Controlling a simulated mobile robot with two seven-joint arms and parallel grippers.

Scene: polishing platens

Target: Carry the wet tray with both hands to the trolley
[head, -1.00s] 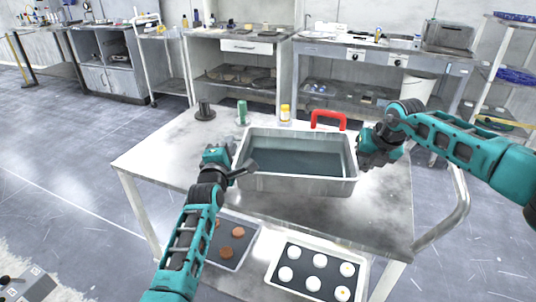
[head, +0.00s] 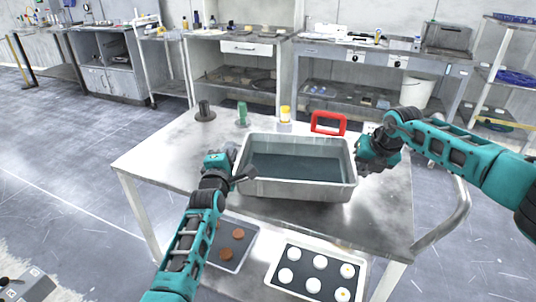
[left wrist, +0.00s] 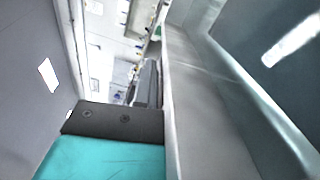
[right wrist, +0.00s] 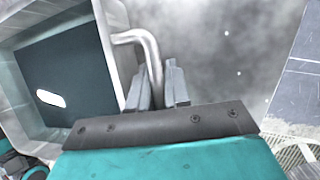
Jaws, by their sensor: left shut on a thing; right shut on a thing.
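The wet tray (head: 300,190) is a deep grey metal tub with dark liquid in it, level, at the middle of the metal table. I cannot tell whether its base touches the tabletop. My left gripper (head: 243,176) is shut at its left end; the grip itself is hard to see, and the left wrist view shows the tray's wall (left wrist: 205,110) close beside the fingers. My right gripper (head: 360,152) is at its right end. In the right wrist view its fingers (right wrist: 157,88) are shut on the bent metal handle (right wrist: 152,50) of the tray.
Behind the tray on the table (head: 150,160) stand a dark cup (head: 205,112), a green bottle (head: 242,114), a yellow-capped bottle (head: 285,116) and a red frame (head: 314,122). Small trays with brown (head: 238,233) and white discs (head: 313,285) lie lower in front. Benches line the wall.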

